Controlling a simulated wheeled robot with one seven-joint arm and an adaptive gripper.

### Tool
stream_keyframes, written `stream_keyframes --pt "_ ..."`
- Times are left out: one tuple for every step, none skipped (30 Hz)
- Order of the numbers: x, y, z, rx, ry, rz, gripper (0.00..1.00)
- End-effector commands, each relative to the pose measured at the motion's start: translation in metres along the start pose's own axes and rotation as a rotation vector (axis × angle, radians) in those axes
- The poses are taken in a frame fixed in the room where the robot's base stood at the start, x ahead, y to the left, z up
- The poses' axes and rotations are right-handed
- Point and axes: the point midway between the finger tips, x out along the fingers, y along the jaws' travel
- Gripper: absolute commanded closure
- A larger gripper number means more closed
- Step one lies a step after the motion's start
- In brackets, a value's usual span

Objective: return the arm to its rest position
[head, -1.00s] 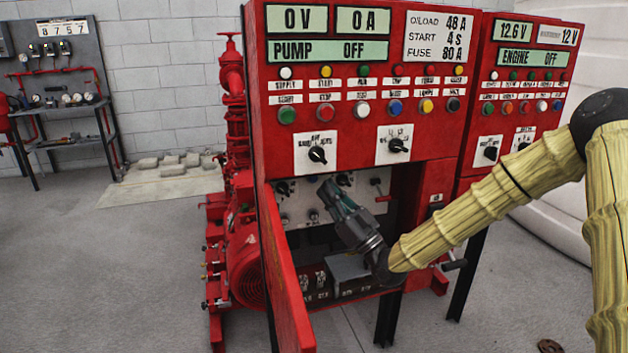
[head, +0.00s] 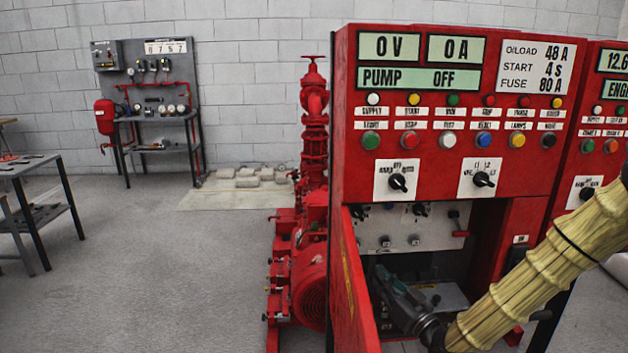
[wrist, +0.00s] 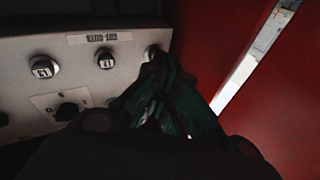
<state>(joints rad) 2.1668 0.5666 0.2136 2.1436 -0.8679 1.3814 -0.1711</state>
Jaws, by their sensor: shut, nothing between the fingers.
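My gripper (head: 391,288) is at the end of my yellow-sleeved arm, inside the open lower compartment of the red pump control panel (head: 450,150). Its fingers point up and to the left, towards the opened red door (head: 352,290). In the wrist view my gripper (wrist: 155,100) is dark green and shut, with nothing held. A pale inner panel (wrist: 85,60) with round knobs lies behind it, and the red door (wrist: 255,100) is on the right. The fingertips overlap one knob in the wrist view; I cannot tell whether they touch it.
Red pump pipework (head: 313,150) stands left of the panel. A second red engine panel (head: 600,120) is at the right. A gauge board (head: 150,75) is at the back wall and a dark table (head: 45,190) is at the left. The grey floor (head: 170,270) between is open.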

Motion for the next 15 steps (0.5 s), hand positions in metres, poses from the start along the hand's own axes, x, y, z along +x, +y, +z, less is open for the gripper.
stream_keyframes --pt "-0.009 -0.007 0.029 0.021 -0.078 0.013 1.0" --pt "-0.015 -0.009 0.045 0.033 -0.124 0.024 1.0" --pt "-0.024 -0.013 0.067 0.05 -0.185 0.039 1.0" --pt "-0.031 -0.016 0.082 0.063 -0.23 0.051 1.0" --pt "-0.038 -0.02 0.097 0.074 -0.275 0.061 1.0" --pt "-0.05 -0.024 0.117 0.089 -0.336 0.077 1.0" --pt "-0.059 -0.027 0.132 0.1 -0.381 0.089 1.0" --pt "-0.068 -0.03 0.146 0.111 -0.426 0.101 1.0" --pt "-0.082 -0.035 0.164 0.126 -0.486 0.118 1.0" --pt "-0.092 -0.038 0.177 0.136 -0.53 0.13 1.0" --pt "-0.103 -0.042 0.19 0.147 -0.575 0.143 1.0" --pt "-0.119 -0.046 0.207 0.159 -0.635 0.16 1.0" --pt "-0.132 -0.05 0.219 0.168 -0.68 0.174 1.0" --pt "-0.144 -0.054 0.23 0.177 -0.724 0.188 1.0" --pt "-0.162 -0.059 0.244 0.19 -0.783 0.206 1.0"
